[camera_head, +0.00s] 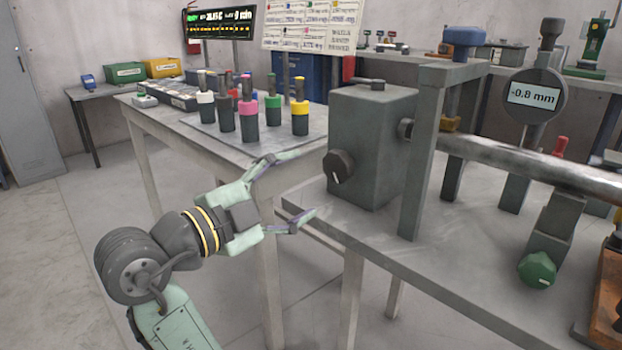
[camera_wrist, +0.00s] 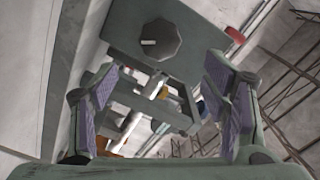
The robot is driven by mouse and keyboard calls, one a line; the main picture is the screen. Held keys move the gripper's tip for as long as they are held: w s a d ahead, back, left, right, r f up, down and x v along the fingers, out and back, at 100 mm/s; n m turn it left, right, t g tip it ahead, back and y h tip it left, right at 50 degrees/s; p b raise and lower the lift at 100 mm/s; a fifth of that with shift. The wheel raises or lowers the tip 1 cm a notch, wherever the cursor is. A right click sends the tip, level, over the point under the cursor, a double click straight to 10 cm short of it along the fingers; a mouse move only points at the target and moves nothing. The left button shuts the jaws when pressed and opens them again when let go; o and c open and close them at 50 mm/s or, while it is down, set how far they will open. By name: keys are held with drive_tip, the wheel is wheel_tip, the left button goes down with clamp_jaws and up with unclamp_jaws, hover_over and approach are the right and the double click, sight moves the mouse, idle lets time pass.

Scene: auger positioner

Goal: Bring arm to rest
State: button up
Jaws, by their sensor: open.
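My gripper (camera_head: 303,186) is open and empty in the head view. It hangs in the air left of the grey machine box (camera_head: 372,140) and in front of the left table. In the wrist view my gripper (camera_wrist: 168,105) has its two purple-padded fingers spread wide, with nothing between them. Beyond them the grey box (camera_wrist: 200,45) with its dark knob (camera_wrist: 160,40) shows. The lower finger in the head view is close to the right table's left corner; I cannot tell whether they touch.
The right table (camera_head: 400,255) carries the box, a metal shaft (camera_head: 540,165), a dial reading -0.8 mm (camera_head: 533,96) and a green knob (camera_head: 537,270). Several colour-banded tools (camera_head: 248,107) stand on the left table (camera_head: 150,113). Open floor (camera_head: 60,270) lies at the left.

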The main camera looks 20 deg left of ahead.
drive_tip(key=shift+s, duration=0.25)
drive_tip(key=shift+a, duration=0.1)
